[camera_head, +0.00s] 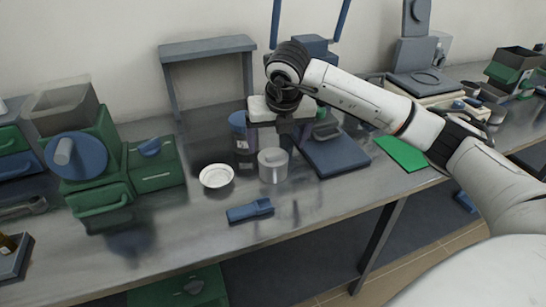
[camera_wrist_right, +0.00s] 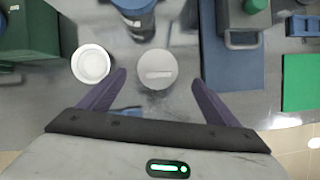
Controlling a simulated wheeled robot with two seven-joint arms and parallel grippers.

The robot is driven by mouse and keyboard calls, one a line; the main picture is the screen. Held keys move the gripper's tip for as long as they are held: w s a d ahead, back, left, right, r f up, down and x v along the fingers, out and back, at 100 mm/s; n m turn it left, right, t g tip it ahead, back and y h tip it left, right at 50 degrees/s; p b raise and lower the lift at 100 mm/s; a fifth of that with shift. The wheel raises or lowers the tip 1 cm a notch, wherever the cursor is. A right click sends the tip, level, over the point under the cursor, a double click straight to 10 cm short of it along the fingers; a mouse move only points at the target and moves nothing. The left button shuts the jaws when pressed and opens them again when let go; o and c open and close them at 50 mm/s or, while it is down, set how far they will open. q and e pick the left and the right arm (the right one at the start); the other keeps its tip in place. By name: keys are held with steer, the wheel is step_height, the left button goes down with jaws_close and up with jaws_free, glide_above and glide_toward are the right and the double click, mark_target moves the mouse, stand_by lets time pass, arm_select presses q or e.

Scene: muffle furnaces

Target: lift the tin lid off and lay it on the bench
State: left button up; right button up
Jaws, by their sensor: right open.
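The grey tin (camera_head: 272,172) stands upright on the metal bench. Its lid (camera_head: 272,156) is on top; in the right wrist view the round lid (camera_wrist_right: 156,69) has a pale bar-shaped grip across its middle. My right gripper (camera_head: 283,132) is above and just behind the tin in the head view. In the right wrist view its two fingers (camera_wrist_right: 158,82) are apart, with the lid showing in the gap between them, slightly beyond the tips. The gripper holds nothing. My left gripper is in neither view.
A white dish (camera_head: 216,177) stands left of the tin, and a blue container (camera_head: 240,130) behind it. A blue tool (camera_head: 250,210) lies in front. A dark blue flat-topped device (camera_head: 335,155) is on the right. The bench (camera_head: 190,225) is bare at front left.

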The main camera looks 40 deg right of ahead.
mark_target(274, 154)
steer(key=x, duration=0.3)
steer(key=p+x, duration=0.1)
steer(key=x, duration=0.1)
steer(key=shift+a+f, duration=0.15)
steer(key=shift+f, duration=0.25)
steer(key=shift+c, duration=0.5)
steer(key=c, duration=1)
